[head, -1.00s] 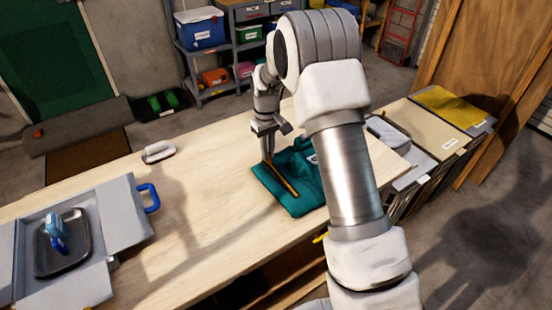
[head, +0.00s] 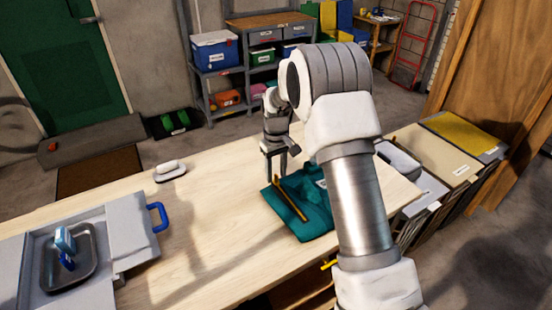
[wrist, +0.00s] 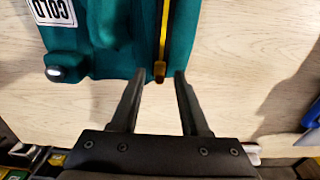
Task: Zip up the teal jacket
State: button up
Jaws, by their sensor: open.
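The teal jacket (head: 316,222) lies flat on the pale wooden table, partly hidden behind my arm in the head view. It also fills the top of the wrist view (wrist: 110,45). In the head view my gripper (head: 276,178) is at the far-left end of the zip. Contact with the tab cannot be told.
A grey case with a metal tray (head: 69,272) and a blue handle (head: 158,217) stands at the table's left. Stacked panels (head: 435,160) stand at right.

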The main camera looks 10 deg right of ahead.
aim_at(276, 175)
notch_tip(276, 175, up, 17)
jog(key=shift+p, duration=0.3)
jog(key=shift+r, duration=0.1)
jog(key=s+d+r+m+t, duration=0.1)
jog(key=s+d+r, duration=0.1)
jog(key=s+r, duration=0.45)
jog(key=s+d+r+m+t, duration=0.15)
jog(key=s+r, duration=0.25)
jog(key=s, duration=0.5)
jog(key=s+f+m+t, duration=0.1)
jog(key=s, duration=0.8)
jog(key=s+d+f+m+t, duration=0.1)
jog(key=s+t, duration=0.1)
jog(key=s, duration=0.7)
jog(key=shift+d+f, duration=0.3)
jog(key=shift+f, duration=0.1)
